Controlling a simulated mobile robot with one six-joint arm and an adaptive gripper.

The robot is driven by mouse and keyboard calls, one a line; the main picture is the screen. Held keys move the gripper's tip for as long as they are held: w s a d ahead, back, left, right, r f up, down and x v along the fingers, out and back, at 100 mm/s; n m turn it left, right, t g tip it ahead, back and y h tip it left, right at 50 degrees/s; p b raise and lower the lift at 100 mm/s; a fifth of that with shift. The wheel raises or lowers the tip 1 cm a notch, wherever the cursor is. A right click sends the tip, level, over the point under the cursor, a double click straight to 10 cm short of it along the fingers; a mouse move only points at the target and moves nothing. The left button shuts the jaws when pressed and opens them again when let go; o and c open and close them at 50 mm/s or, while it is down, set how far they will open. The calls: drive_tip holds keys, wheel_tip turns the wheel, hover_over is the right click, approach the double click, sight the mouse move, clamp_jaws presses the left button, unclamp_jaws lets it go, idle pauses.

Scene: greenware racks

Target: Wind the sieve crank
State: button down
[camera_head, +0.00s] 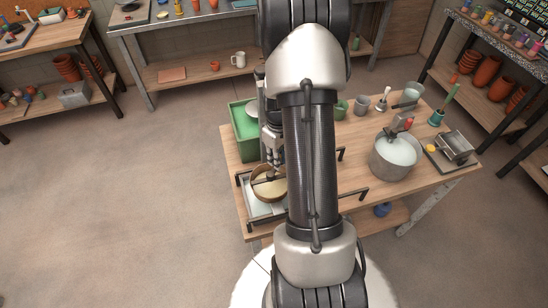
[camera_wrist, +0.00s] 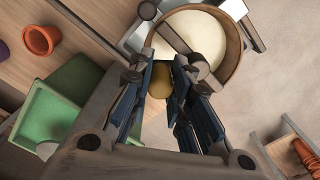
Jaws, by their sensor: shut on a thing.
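The sieve (camera_head: 264,196) is a round wooden-rimmed drum on the table's left front part. It also shows in the wrist view (camera_wrist: 236,52) with a pale inside and a dark bar across it. My gripper (camera_head: 270,168) points down at the sieve's far side in the head view. In the wrist view my gripper (camera_wrist: 166,82) is shut on the crank knob (camera_wrist: 159,78), a yellowish-brown piece between the blue-padded fingers, near the rim. A grey round end of the bar lies beside the right finger. The fingers hide part of the crank.
A green tub (camera_head: 240,133) stands behind the sieve. A pale tray (camera_head: 258,208) and black rails lie under and around it. A bucket (camera_head: 394,160), cups (camera_head: 361,104) and a metal box (camera_head: 453,147) stand to the right, beyond my arm. Open floor lies left.

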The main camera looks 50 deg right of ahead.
drive_tip(key=s+m, duration=0.1)
drive_tip(key=m, duration=0.3)
drive_tip(key=shift+s+m+b, duration=0.3)
drive_tip(key=shift+s+b, duration=0.1)
drive_tip(key=shift+s+a+m, duration=0.15)
drive_tip(key=shift+s+m, duration=0.2)
drive_tip(key=shift+m, duration=0.55)
drive_tip(key=shift+s+a+m, duration=0.1)
drive_tip(key=shift+s+m, duration=0.2)
drive_tip(key=shift+m, duration=0.6)
drive_tip(key=c, duration=1.4)
unclamp_jaws()
drive_tip(key=shift+c, duration=0.2)
wheel_tip(320, 180, up, 12)
